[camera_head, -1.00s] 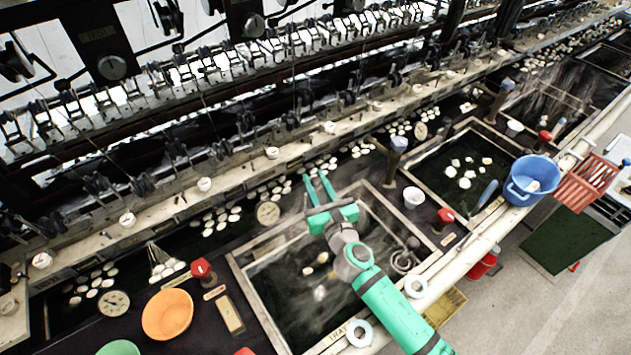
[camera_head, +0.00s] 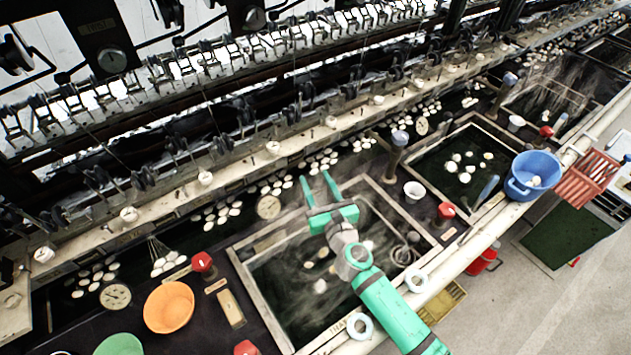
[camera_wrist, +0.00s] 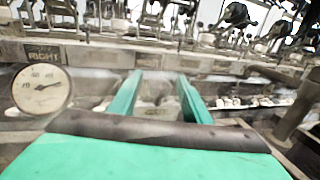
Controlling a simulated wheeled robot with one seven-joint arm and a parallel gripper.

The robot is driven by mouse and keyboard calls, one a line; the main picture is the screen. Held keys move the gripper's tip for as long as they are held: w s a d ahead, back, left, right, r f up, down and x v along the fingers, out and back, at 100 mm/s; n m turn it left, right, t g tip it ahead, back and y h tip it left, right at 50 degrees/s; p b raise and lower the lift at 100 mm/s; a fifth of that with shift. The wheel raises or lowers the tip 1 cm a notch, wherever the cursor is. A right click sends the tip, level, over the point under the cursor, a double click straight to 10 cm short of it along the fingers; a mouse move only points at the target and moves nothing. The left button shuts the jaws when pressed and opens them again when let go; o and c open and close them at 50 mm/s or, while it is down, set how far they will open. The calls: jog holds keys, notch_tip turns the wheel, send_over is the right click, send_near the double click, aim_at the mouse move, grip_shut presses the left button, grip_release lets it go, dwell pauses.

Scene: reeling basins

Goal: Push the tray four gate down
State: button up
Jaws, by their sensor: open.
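My green gripper (camera_head: 314,176) is open and empty, with its two fingers reaching over the back rim of a wood-framed basin (camera_head: 272,308). The basin holds dark water and a few pale cocoons. A label (camera_head: 333,334) on its front edge seems to begin with "TRAY"; its number is not readable. A wooden slat (camera_head: 270,242) lies along the back left rim; I cannot tell if it is the gate. The wrist view shows the open fingers (camera_wrist: 160,78) pointing at the machine's pale ledge. My gripper hides part of the back rim.
A round gauge (camera_head: 268,207) stands left of my gripper and also shows in the wrist view (camera_wrist: 41,88). A red-topped knob (camera_head: 202,262) and an orange bowl (camera_head: 168,307) are left of the basin. A white cup (camera_head: 413,191) and a post (camera_head: 397,152) stand right.

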jog(key=v, duration=1)
jog(key=shift+s, duration=0.25)
jog(key=shift+d, duration=0.15)
